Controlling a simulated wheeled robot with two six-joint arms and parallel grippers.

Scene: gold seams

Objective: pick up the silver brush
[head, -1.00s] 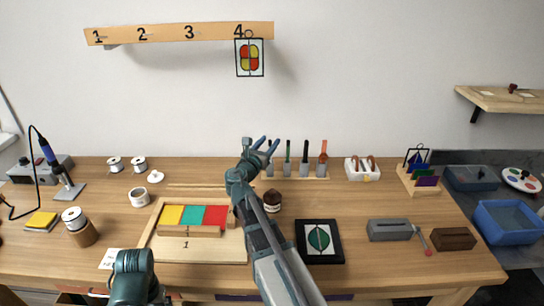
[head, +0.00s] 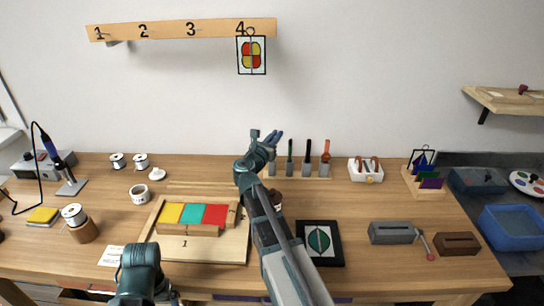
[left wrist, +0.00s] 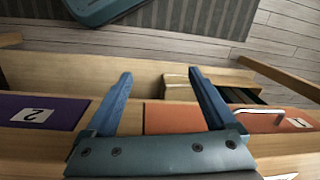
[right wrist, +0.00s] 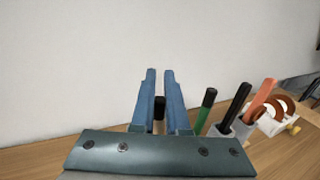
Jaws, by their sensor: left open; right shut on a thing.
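My right gripper (head: 266,136) is at the left end of the brush rack (head: 315,177) at the back of the table. In the right wrist view its fingers (right wrist: 159,72) are closed around a slim upright brush handle (right wrist: 159,113) with a black top and a paler part below. I cannot make out its silver colour, and its lower end is hidden by the gripper. My left gripper (left wrist: 160,73) is open and empty, over the drawers at the table's front; in the head view only its arm (head: 140,270) shows.
Beside the held handle stand a green (right wrist: 206,110), a black (right wrist: 235,107) and a red handle (right wrist: 260,99) in grey holders. A white tray (head: 365,172) is to their right. A wooden tray (head: 205,250) with coloured tiles and a dark leaf panel (head: 319,243) lie in front.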

